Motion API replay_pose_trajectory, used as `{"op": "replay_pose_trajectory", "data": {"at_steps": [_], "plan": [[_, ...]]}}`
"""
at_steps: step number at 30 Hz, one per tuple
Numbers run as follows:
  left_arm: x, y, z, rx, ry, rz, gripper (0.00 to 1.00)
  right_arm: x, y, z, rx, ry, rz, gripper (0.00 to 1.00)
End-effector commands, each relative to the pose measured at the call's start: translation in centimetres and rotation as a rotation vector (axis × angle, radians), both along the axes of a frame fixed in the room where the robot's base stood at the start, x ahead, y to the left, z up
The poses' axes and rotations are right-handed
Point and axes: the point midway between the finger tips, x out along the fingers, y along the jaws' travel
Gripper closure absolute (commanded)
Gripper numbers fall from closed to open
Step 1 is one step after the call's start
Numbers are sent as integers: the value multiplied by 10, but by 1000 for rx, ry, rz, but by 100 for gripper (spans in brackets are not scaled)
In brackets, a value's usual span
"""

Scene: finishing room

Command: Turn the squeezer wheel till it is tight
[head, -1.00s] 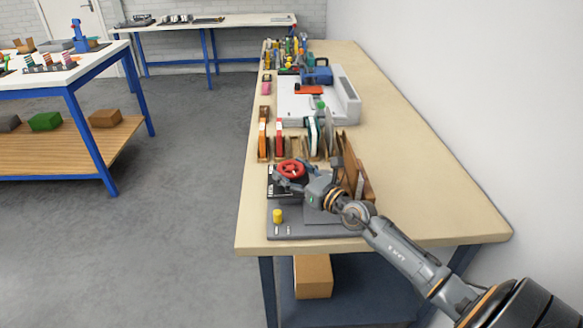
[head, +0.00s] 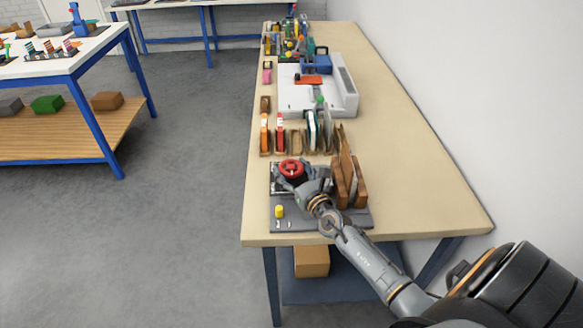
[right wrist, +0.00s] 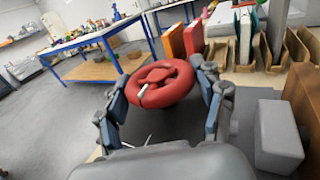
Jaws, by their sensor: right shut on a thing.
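The red squeezer wheel (head: 291,169) sits above a dark grey base plate (head: 300,225) at the near left part of the wooden bench. In the right wrist view the wheel (right wrist: 160,84) fills the middle, lying between the two fingers. My right gripper (head: 297,178) is shut on the wheel, with one finger at each side of the rim. Whatever lies under the wheel is mostly hidden by the gripper and wheel. My left gripper is not in view.
A yellow knob (head: 280,211) stands on the base plate. A wooden rack with boards (head: 348,183) stands right of the wheel. Sorted slots with coloured books or sheets (head: 279,133) and a white machine (head: 330,97) lie behind. The bench's right side (head: 420,150) is clear.

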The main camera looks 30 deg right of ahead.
Motion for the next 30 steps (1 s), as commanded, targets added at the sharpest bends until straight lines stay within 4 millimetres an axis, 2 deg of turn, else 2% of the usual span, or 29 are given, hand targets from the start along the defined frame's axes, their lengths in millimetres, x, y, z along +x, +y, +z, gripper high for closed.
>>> {"op": "replay_pose_trajectory", "data": {"at_steps": [1, 2, 4, 5, 17, 22, 30], "plan": [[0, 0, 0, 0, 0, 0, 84, 1, -2, 3, -5, -6, -3, 63], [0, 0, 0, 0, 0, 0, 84, 1, -2, 3, -5, -6, -3, 26], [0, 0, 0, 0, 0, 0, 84, 1, -1, 3, -4, -6, -3, 12], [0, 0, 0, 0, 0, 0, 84, 0, -1, 3, -3, -5, -2, 8], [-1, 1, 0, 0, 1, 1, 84, -3, 0, 0, -1, -1, 1, 8], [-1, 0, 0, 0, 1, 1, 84, -27, 3, -1, -1, 1, 1, 8], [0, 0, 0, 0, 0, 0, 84, -85, 8, 0, -3, 1, 1, 8]]}}
